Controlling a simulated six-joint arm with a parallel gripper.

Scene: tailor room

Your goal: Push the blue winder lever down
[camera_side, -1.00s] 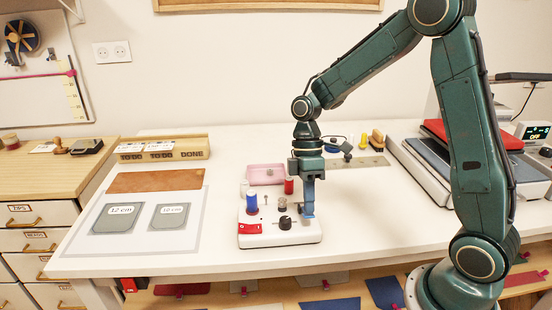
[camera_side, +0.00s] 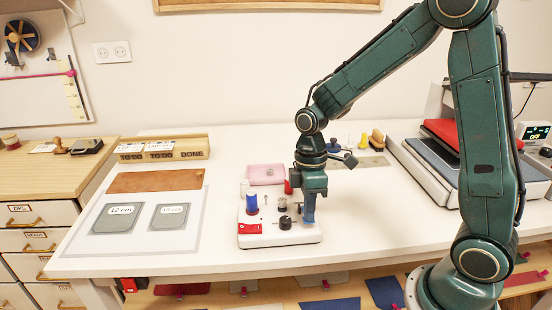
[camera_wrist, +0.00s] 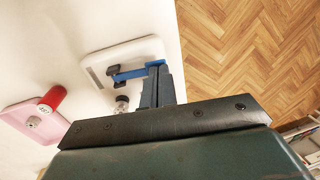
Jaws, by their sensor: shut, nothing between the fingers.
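The white winder base (camera_side: 268,241) stands on the table, with a blue thread spool (camera_side: 252,202), a red switch (camera_side: 250,228) and a black knob (camera_side: 285,222). In the wrist view the blue lever (camera_wrist: 132,73) reaches across the base as a narrow bar. My gripper (camera_side: 309,221) is shut and empty, pointing down over the right end of the base. In the wrist view its fingertips (camera_wrist: 155,66) are at the lever's right end. I cannot tell whether they touch it. In the side view the fingers mostly hide the lever.
Flat grey pieces (camera_side: 118,218) labelled in cm lie at left. A heat press (camera_side: 432,160) stands at right. The table between winder and press is mostly clear.

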